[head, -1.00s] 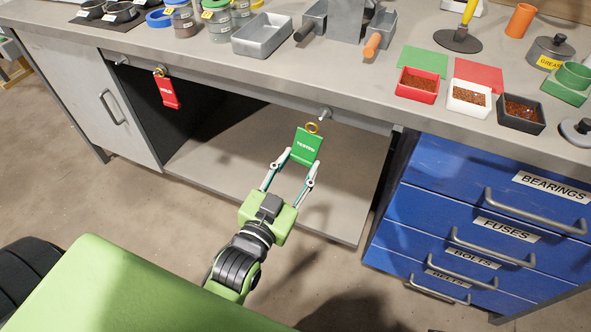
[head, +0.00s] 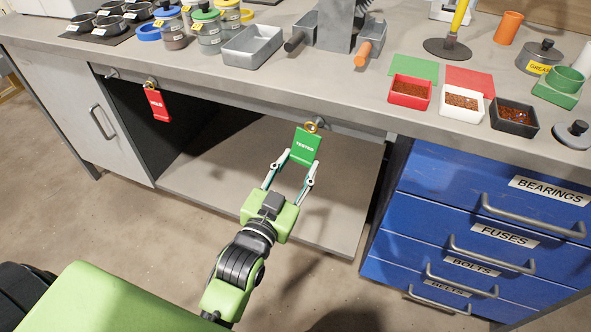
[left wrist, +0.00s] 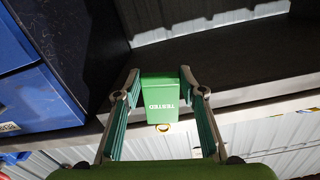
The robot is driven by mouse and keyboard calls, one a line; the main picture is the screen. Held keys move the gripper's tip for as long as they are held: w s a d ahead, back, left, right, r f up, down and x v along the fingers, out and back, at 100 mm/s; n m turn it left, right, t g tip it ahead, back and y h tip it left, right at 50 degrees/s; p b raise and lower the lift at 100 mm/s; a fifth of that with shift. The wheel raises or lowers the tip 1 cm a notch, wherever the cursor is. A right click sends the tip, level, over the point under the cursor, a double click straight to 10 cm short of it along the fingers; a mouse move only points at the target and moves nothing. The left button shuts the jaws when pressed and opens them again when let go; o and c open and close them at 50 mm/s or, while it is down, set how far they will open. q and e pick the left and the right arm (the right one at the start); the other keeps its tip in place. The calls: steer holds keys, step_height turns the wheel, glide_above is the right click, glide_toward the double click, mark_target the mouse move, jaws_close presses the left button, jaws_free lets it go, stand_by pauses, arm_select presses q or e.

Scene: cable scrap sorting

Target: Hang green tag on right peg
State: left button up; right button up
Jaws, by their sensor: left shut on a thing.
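The green tag (head: 306,148), marked TESTED, has a brass ring (head: 311,128) at its top. It hangs upright, slightly tilted, below the bench's front edge. My left gripper (head: 301,164) is shut on the tag's lower part from below. The tag also shows between the fingers in the left wrist view (left wrist: 160,95). The ring is right at the right peg (head: 320,122), overlapping it in the head view; I cannot tell whether it is around the peg or in front of it. My right gripper is not in view.
A red tag (head: 157,104) hangs by its ring under the bench edge at the left. The bench top (head: 340,93) holds trays, jars and tools. Blue drawers (head: 440,200) stand at the right. The shelf space (head: 240,190) below the bench is open.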

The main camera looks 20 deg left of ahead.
arm_select(q)
steer(key=shift+w, duration=0.45)
steer(key=shift+w+f, duration=0.15)
steer(key=shift+w, duration=0.1)
steer(key=shift+w+f, duration=0.15)
steer(key=shift+w, duration=0.1)
steer(key=shift+f, duration=0.2)
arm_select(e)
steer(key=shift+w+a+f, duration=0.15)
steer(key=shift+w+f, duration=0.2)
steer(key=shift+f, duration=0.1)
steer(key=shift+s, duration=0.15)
arm_select(q)
steer(key=o, duration=1.2)
steer(key=shift+o, duration=0.2)
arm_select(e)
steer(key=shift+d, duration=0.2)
